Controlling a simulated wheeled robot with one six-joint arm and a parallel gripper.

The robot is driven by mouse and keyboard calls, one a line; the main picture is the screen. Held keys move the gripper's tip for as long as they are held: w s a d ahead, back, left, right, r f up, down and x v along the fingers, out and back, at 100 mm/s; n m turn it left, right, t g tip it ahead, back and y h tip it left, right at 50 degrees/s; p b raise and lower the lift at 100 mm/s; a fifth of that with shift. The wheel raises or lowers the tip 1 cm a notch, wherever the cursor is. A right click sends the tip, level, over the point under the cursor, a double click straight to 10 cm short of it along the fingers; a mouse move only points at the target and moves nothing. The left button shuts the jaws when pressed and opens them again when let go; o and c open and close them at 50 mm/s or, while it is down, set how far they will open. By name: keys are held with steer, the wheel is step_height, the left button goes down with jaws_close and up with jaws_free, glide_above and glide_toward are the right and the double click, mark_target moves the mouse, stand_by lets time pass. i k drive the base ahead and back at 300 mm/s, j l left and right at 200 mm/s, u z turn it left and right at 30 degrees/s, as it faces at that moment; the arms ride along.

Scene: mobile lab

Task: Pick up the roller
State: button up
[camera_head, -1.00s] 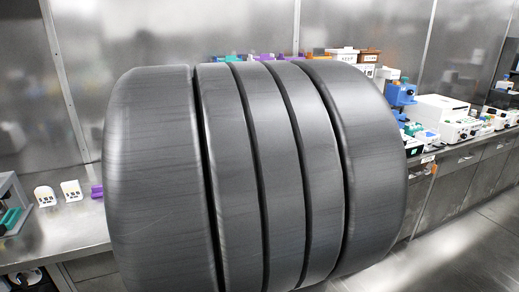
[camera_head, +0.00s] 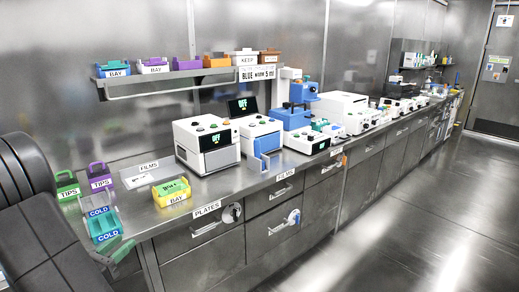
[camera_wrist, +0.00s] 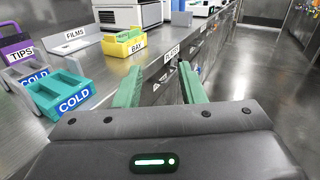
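I cannot make out with certainty which thing is the roller. Round white-and-dark items (camera_head: 231,212) and (camera_head: 293,217) sit against the drawer fronts, too small to identify. My gripper (camera_wrist: 160,84) shows in the wrist view with its two green fingers apart and nothing between them. It is in front of the counter edge, near the PLATES label.
On the steel counter (camera_head: 200,185) stand a yellow BAY rack (camera_head: 171,192), purple and green TIPS racks, a white instrument (camera_head: 206,144) and a blue device (camera_head: 298,108). A wall shelf (camera_head: 180,72) holds coloured bins. The floor (camera_head: 400,215) at right is clear.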

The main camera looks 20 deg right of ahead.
mark_target(256, 144)
steer(key=i+l+u, duration=0.1)
steer(key=l, duration=0.45)
steer(key=i+l+u, duration=0.1)
steer(key=i+l, duration=0.15)
steer(key=l, duration=0.3)
steer(key=i+l, duration=0.1)
steer(key=l, duration=0.45)
steer(key=i+l+u, duration=0.15)
steer(key=l, duration=0.4)
steer(key=i+l+u, duration=0.1)
steer(key=l, duration=0.5)
steer(key=i+l+u, duration=0.1)
steer(key=l, duration=0.5)
